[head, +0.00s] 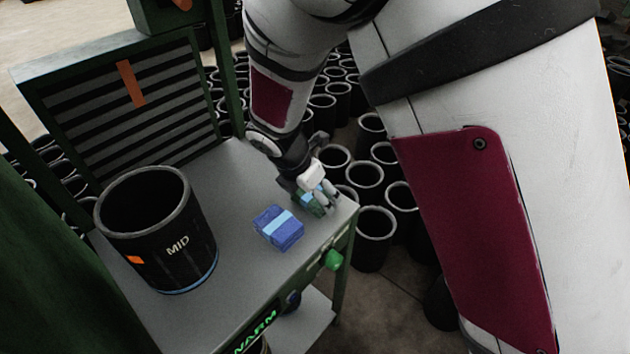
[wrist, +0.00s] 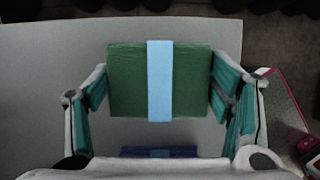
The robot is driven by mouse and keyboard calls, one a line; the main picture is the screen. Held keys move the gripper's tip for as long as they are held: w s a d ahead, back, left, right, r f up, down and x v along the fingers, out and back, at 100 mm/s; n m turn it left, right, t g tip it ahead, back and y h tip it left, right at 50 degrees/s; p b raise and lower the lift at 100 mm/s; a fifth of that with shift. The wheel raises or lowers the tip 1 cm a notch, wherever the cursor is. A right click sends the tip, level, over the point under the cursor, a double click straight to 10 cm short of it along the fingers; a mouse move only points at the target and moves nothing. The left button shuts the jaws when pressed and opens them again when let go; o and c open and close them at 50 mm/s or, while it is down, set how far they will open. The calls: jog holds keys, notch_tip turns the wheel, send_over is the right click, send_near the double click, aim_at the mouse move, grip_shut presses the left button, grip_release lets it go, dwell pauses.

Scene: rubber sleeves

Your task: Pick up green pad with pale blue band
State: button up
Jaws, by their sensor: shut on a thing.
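The green pad with the pale blue band (wrist: 126,82) sits between the two fingers of my gripper (wrist: 160,88) in the wrist view. The teal finger pads are against its left and right sides. In the head view my gripper (head: 316,200) is at the right end of the grey bench top, and the green pad (head: 311,204) is mostly hidden by the fingers. I cannot tell whether the pad touches the bench.
A blue pad with a light blue band (head: 279,228) lies on the bench top (head: 228,262) just left of my gripper. A black sleeve marked MID (head: 160,245) stands further left. A slatted green panel (head: 130,95) rises behind. Many black sleeves (head: 375,225) crowd the floor beyond the bench.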

jog(key=shift+r, duration=0.5)
jog(key=v, duration=0.2)
jog(key=shift+s+d+r, duration=0.2)
jog(key=shift+d+r, duration=0.1)
jog(key=shift+r, duration=0.15)
jog(key=s+d+r, duration=0.1)
jog(key=s+d, duration=0.1)
jog(key=s, duration=1.2)
jog(key=shift+s+d+p, duration=0.35)
jog(key=shift+s+p, duration=0.05)
jog(key=shift+p, duration=0.05)
jog(key=shift+r, duration=0.15)
